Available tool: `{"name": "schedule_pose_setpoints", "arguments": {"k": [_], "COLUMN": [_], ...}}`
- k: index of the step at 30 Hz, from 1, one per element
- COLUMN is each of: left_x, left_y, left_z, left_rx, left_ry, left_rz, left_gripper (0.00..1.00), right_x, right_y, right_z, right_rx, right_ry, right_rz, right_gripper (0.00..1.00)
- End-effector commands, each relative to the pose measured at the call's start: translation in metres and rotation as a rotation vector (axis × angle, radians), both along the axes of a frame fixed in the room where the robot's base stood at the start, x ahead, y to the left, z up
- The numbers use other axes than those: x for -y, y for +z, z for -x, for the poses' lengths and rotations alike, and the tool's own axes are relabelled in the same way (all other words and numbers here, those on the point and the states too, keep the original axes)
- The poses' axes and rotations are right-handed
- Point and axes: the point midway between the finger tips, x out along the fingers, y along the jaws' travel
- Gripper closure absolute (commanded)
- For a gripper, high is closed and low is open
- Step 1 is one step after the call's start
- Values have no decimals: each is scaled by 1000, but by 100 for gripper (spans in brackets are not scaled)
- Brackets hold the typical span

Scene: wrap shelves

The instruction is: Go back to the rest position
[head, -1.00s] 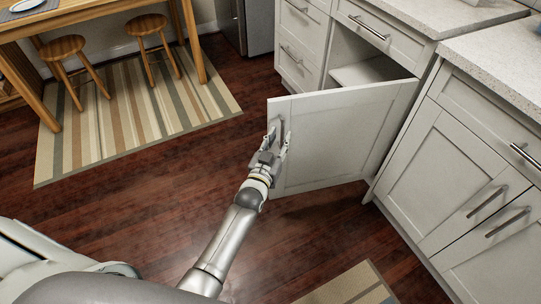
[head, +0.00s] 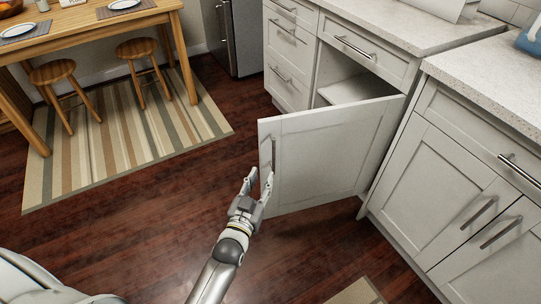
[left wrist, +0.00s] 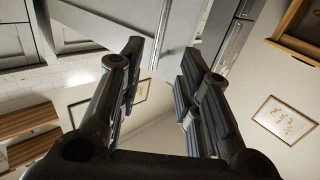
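My left gripper (head: 257,182) is open in front of the lower part of an open cabinet door, near its free edge. In the left wrist view its two fingers (left wrist: 160,75) stand apart with nothing held between them. The white cabinet door (head: 325,155) stands swung out from the lower cabinet, with a metal handle (head: 268,155) on its free edge side. The gripper sits just below the handle; whether it touches the door is hard to tell. My right gripper is in neither view.
A white counter run (head: 445,150) with drawers stands at the right. A striped rug (head: 130,125), two wooden stools (head: 52,72) and a wooden table (head: 90,22) are at the left. A dark fridge (head: 235,40) stands at the back. The wood floor between is clear.

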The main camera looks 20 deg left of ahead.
Motion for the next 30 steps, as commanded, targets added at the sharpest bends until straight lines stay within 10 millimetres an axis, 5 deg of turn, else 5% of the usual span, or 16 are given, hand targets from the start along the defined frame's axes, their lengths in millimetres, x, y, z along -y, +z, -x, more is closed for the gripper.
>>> {"name": "schedule_pose_setpoints", "arguments": {"k": [8,11,14,21,25,30], "left_x": [3,9,16,11,-4,-29], "left_y": [-15,-52,-109,-233,-273,-295], "left_z": [4,18,52,189,279,383], "left_rx": [-50,-171,-360,-835,-1071,-1315], "left_ry": [-10,-34,-67,-126,-144,-152], "left_rz": [-3,-9,-22,-72,-108,-152], "left_gripper": [68,68,68,68,68,68], "right_x": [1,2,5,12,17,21], "right_y": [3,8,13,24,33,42], "right_z": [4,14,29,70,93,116], "right_rx": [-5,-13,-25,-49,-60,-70], "right_ry": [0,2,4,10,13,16], "right_rz": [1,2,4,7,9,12], "right_gripper": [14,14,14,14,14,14]}}
